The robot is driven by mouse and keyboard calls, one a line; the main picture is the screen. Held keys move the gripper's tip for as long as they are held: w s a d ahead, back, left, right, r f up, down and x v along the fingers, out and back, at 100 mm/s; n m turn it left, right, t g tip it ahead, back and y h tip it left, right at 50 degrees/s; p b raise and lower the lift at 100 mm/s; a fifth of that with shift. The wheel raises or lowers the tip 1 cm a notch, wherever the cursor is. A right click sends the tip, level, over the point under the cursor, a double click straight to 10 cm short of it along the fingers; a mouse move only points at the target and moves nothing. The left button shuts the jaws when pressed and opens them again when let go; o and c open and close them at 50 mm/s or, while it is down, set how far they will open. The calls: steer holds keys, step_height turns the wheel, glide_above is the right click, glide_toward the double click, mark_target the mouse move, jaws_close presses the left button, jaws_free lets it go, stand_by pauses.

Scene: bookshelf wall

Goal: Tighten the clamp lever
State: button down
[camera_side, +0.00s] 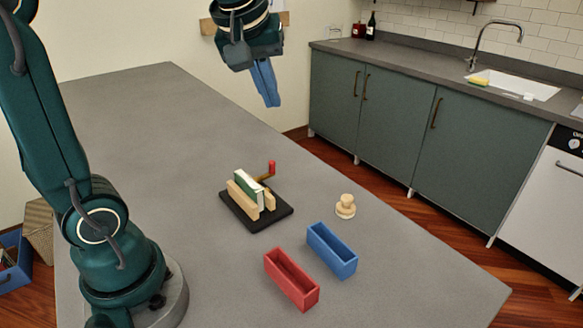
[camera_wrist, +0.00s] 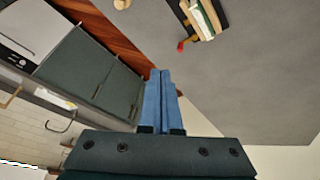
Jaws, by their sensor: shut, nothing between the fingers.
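The clamp stands on a black base (camera_side: 278,216) on the grey table. Two light wooden jaws (camera_side: 240,201) stand on either side of a green and white book-like block (camera_side: 248,188). The clamp lever, with a red end (camera_side: 271,168), sticks out at the back right of the clamp; the red end also shows in the wrist view (camera_wrist: 181,46). My gripper (camera_side: 272,104), with blue fingers, is high above the far side of the table, well apart from the clamp. In the wrist view its fingers (camera_wrist: 161,72) are together and empty.
A blue open box (camera_side: 345,266) and a red open box (camera_side: 305,302) stand in front of the clamp. A small wooden knob-like piece (camera_side: 345,207) stands to its right. The table's far left part is clear. Green cabinets (camera_side: 390,122) stand beyond the table.

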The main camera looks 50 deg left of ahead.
steer(key=w+a+f+n+g+y, duration=0.1)
steer(key=w+a+f+n+g, duration=0.3)
steer(key=w+a+f, duration=0.3)
steer(key=a+f+n, duration=0.1)
steer(key=a+f, duration=0.2)
steer(key=a, duration=0.3)
steer(key=shift+w+a+f+n, duration=0.2)
steer(key=shift+a+f+n, duration=0.1)
steer(key=x, duration=1)
steer(key=shift+f, duration=0.2)
steer(key=shift+s+d+r, duration=0.15)
steer(key=shift+d+r, duration=0.05)
steer(key=shift+d, duration=0.85)
steer(key=shift+s+d, duration=0.25)
steer(key=shift+d, duration=0.75)
